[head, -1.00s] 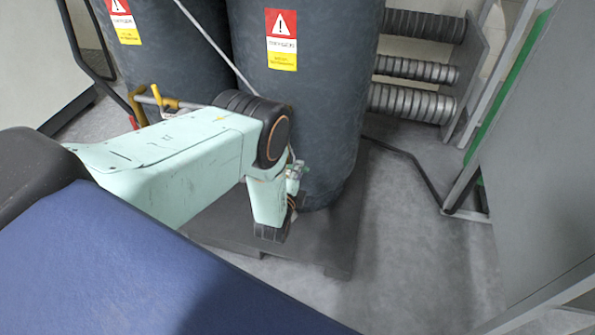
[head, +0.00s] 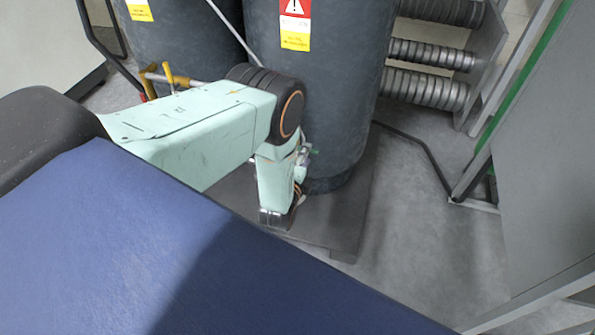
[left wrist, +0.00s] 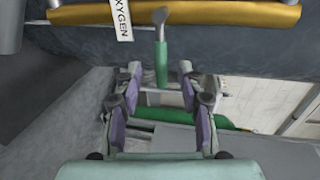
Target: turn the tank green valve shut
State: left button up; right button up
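In the left wrist view, a green valve handle (left wrist: 162,66) on a grey metal stem hangs below a yellow pipe. My left gripper (left wrist: 160,80) is open, with purple pads on its two fingers. The green handle shows between the fingertips, with gaps on both sides; I cannot tell how deep it sits between them. In the head view, my left gripper (head: 303,162) is small and partly hidden by my arm, low beside the dark tank (head: 335,100). A bit of green shows there. My right gripper is not in view.
A white OXYGEN label (left wrist: 122,18) hangs at the yellow pipe (left wrist: 210,14). Another green part (left wrist: 200,119) lies beyond the fingers. Ribbed grey pipes (head: 430,90) and a grey cabinet (head: 550,150) stand right.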

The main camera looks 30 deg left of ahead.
pick_arm(q)
jog(key=v, duration=1)
